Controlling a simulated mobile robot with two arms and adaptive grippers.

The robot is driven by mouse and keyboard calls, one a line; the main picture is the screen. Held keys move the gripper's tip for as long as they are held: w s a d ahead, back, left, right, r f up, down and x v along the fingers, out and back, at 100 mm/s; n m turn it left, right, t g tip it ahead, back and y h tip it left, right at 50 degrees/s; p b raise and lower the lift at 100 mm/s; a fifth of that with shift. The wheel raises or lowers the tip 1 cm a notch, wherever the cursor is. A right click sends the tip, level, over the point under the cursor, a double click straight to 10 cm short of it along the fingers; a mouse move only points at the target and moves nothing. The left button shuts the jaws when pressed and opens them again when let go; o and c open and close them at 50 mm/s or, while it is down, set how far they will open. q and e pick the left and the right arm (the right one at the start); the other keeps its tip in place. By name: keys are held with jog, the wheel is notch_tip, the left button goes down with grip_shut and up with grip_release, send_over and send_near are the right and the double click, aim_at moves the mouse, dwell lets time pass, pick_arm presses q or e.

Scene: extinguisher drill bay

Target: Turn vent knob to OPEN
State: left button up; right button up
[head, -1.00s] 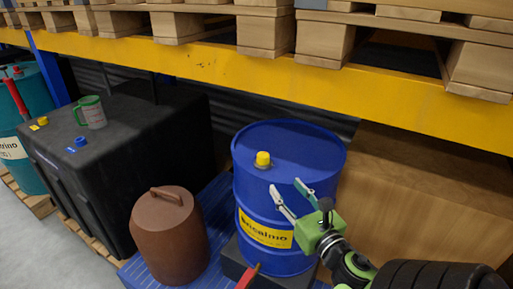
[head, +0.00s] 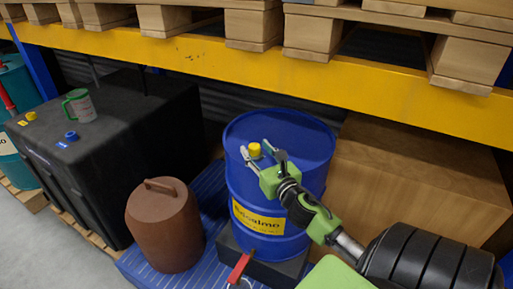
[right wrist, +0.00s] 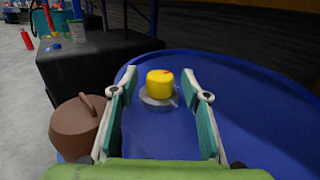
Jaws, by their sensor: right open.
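The yellow vent knob (head: 254,150) sits on top of the blue drum (head: 262,190), near the left part of its lid. In the right wrist view the knob (right wrist: 160,84) is a yellow cap with a small red mark on top, on a grey round base. My right gripper (head: 255,146) is open over the drum lid. In the right wrist view its two fingers stand on either side of the knob, which shows ahead between the tips. I cannot tell contact. No OPEN lettering is readable. My left gripper is not in view.
A brown lidded can (head: 163,226) stands left of the drum on a blue pallet (head: 208,213). A black tank (head: 110,150) with a green mug (head: 80,105) is further left. A cardboard-coloured box (head: 415,185) stands right. A yellow shelf beam (head: 250,62) with pallets runs above.

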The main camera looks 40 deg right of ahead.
jog(key=shift+w+d, duration=0.1)
jog(key=shift+w, duration=0.25)
jog(key=c, duration=1.1)
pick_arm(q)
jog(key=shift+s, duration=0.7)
